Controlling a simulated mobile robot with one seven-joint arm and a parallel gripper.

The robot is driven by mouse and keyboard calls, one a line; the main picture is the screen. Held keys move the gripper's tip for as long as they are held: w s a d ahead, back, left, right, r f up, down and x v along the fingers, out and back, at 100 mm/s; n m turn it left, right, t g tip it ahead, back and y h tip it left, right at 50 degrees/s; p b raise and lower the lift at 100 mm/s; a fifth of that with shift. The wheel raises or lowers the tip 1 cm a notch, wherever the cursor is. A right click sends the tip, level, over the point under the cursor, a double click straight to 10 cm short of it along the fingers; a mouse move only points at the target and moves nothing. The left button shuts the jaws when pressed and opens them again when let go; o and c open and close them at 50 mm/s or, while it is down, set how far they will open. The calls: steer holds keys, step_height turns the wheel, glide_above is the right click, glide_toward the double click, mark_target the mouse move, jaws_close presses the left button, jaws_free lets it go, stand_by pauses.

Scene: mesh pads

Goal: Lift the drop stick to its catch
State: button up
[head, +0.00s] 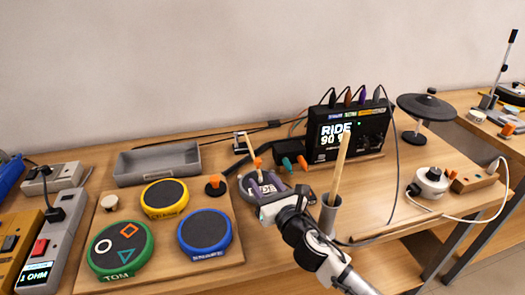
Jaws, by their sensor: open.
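A pale wooden stick (341,168) stands up, leaning slightly right, with its lower end in a grey tube (329,216) in front of the black drum module. I cannot tell for certain whether it is the drop stick, and I see no clear catch on it. My gripper (262,184) is left of the tube, above the bench, apart from the stick. It is open. A small orange-topped piece shows around its jaws; whether it lies between them or behind them I cannot tell. My arm hides part of the bench by the tube.
Green (121,248), yellow (165,198) and blue (205,232) pads sit on a wooden board at left. A grey tray (157,163) lies behind. The black module (346,132) with cables stands at back; a black cymbal pad (427,107) and white round device (430,182) are right.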

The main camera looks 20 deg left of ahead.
mark_target(258, 165)
steer(key=shift+w+d+f+h, duration=0.35)
steer(key=shift+d+f, duration=0.1)
steer(key=shift+d, duration=0.15)
steer(key=shift+w+d+f+h, duration=0.3)
steer(key=shift+d+f, duration=0.1)
steer(key=shift+d, duration=0.2)
steer(key=shift+w, duration=0.2)
steer(key=p+x, duration=0.3)
steer(key=x, duration=0.8)
steer(key=shift+w+a+p, duration=0.15)
steer(key=shift+a+p, duration=0.1)
steer(key=shift+p, duration=0.1)
jaws_close()
